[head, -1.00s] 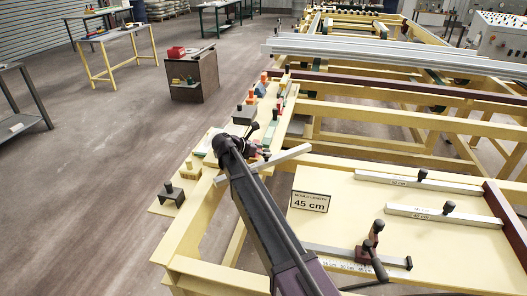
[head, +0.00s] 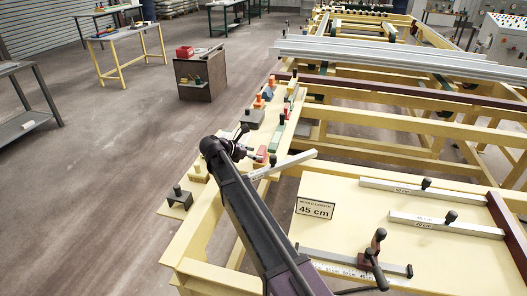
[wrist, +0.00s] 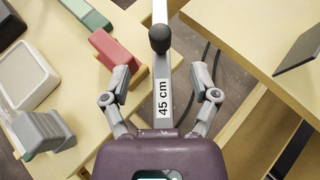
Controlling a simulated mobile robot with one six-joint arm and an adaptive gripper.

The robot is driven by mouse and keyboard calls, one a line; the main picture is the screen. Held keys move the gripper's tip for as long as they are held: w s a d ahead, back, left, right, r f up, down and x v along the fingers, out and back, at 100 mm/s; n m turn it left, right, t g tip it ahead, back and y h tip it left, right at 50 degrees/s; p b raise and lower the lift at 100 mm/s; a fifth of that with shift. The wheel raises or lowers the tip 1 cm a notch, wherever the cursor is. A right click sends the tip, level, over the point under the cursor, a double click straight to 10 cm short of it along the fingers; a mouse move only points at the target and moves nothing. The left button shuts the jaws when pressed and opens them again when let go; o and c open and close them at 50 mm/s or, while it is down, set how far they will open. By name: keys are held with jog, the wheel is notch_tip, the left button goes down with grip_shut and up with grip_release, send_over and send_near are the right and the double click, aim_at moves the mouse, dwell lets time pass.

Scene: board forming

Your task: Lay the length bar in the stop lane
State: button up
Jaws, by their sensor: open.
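The length bar (head: 290,162), a pale metal bar with a black knob (wrist: 160,38), lies across the inner edge of the yellow side shelf, its right end jutting over the gap. Its label reads 45 cm in the wrist view (wrist: 162,98). My gripper (wrist: 161,75) is open, with one finger on each side of the bar and visible gaps to it. In the head view my gripper (head: 246,152) is at the bar's left part and partly hides it. A sign (head: 315,208) reads 45 cm. A scale strip (head: 340,266) lies on the yellow board; I cannot tell the stop lane's exact bounds.
A red block (wrist: 116,48) lies close beside my left finger. Two other knobbed bars, an upper one (head: 395,187) and a lower one (head: 420,222), rest on the yellow board (head: 345,222). A dark clamp lever (head: 373,258) stands at the scale. Open frame gaps separate shelf and board.

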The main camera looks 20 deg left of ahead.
jog(key=shift+p+v, duration=0.7)
jog(key=shift+v, duration=1.4)
